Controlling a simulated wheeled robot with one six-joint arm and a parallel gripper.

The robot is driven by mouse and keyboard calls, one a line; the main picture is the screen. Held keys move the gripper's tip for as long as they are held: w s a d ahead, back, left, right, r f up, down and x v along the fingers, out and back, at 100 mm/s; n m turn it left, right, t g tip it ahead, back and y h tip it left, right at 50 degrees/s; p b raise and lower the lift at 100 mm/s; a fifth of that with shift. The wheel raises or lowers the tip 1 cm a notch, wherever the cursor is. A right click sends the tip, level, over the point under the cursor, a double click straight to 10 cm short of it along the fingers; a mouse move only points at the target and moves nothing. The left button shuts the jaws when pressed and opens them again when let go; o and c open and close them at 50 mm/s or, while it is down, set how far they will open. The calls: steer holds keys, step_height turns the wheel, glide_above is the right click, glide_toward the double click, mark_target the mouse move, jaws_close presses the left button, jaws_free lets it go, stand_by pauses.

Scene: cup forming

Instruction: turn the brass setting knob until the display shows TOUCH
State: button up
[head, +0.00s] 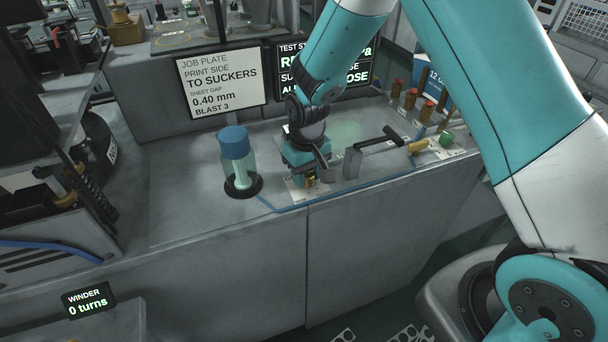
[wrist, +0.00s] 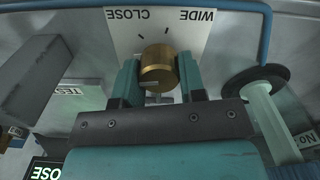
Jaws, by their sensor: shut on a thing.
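The brass setting knob (wrist: 158,68) sits between the two teal fingers of my gripper (wrist: 158,80) in the wrist view, and the gripper is shut on it. The knob stands in front of a white dial plate (wrist: 125,30) marked CLOSE and WIDE, upside down in this view. In the head view my gripper (head: 311,176) is low at the bench, with a bit of the brass knob (head: 310,182) showing under it. The dark display (head: 357,70) behind my arm is partly covered; its bottom line ends in "OSE". TOUCH is not readable on it.
A blue-capped clear bottle (head: 234,150) stands on a black ring left of my gripper. A grey block with a black handle (head: 375,150) is close on the right. A blue tube (head: 350,192) runs along the bench front. Several brown-capped pieces (head: 411,98) stand at the back right.

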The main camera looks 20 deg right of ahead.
mark_target(307, 172)
steer(key=shift+m+b, duration=0.3)
steer(key=shift+m, duration=1.9)
steer(key=o, duration=0.9)
steer(key=shift+d, duration=0.1)
step_height(307, 172, up, 18)
steer(key=b, duration=0.2)
steer(key=shift+f+b, duration=0.25)
steer(key=shift+b, duration=0.15)
